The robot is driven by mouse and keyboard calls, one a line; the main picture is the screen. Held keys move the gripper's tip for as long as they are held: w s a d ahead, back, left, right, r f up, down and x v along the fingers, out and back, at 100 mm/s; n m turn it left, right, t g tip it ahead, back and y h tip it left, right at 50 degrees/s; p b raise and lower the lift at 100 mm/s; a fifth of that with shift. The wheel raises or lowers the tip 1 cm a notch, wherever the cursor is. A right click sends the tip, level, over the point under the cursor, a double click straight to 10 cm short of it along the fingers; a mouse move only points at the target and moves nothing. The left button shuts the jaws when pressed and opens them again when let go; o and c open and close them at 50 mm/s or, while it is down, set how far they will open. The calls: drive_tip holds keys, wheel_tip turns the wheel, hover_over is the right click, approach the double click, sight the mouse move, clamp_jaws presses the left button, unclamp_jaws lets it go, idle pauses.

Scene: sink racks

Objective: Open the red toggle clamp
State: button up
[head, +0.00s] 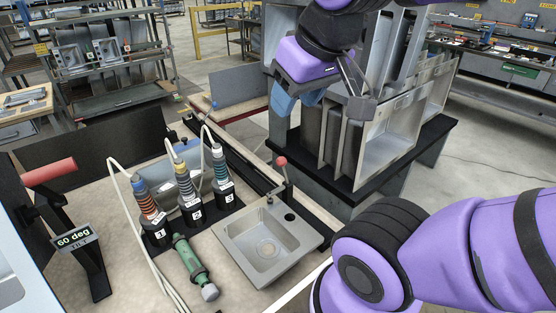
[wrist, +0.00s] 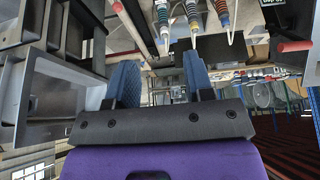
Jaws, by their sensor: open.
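The red toggle clamp (head: 282,162) shows in the head view as a red knob on a thin, near-upright lever at the far right corner of the grey sink (head: 240,228). A small red knob at the top of the wrist view (wrist: 118,7) may be the same clamp. My gripper (head: 294,107) hangs beyond the clamp in the head view, above and to its right, beside the metal racks. Its two blue fingers also show in the wrist view (wrist: 157,68), spread apart with nothing between them. The gripper is clear of the clamp.
Grey sink racks (head: 388,150) stand close to my gripper on a black-topped stand. A red-handled tilt lever (head: 48,172) stands far left.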

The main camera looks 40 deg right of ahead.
drive_tip(key=shift+w+f, duration=0.15)
drive_tip(key=shift+w, duration=0.2)
drive_tip(key=c, duration=0.3)
drive_tip(key=w+f+n+g, duration=0.1)
drive_tip(key=w, duration=0.1)
drive_tip(key=w+f+n+g+h, duration=0.1)
drive_tip(key=w, duration=0.1)
drive_tip(key=w+d+f+n+g+h, duration=0.1)
drive_tip(key=w, duration=0.2)
drive_tip(key=shift+f+n+g, duration=0.3)
drive_tip(key=shift+f+n, duration=0.1)
clamp_jaws()
drive_tip(key=w+a+f+n+g+h, duration=0.15)
drive_tip(key=w+f+n+h, duration=0.25)
drive_tip(key=w+f+n, duration=0.5)
drive_tip(key=w+f+n+g+h, duration=0.2)
drive_tip(key=w+f+n+h, duration=0.15)
drive_tip(key=w+f, duration=0.7)
drive_tip(key=s+d+f, duration=0.5)
drive_tip(key=d+f, duration=0.2)
drive_tip(key=d, duration=0.4)
drive_tip(key=shift+d+f+h, duration=0.2)
drive_tip(key=shift+f+h, duration=0.05)
drive_tip(key=shift+h, duration=0.2)
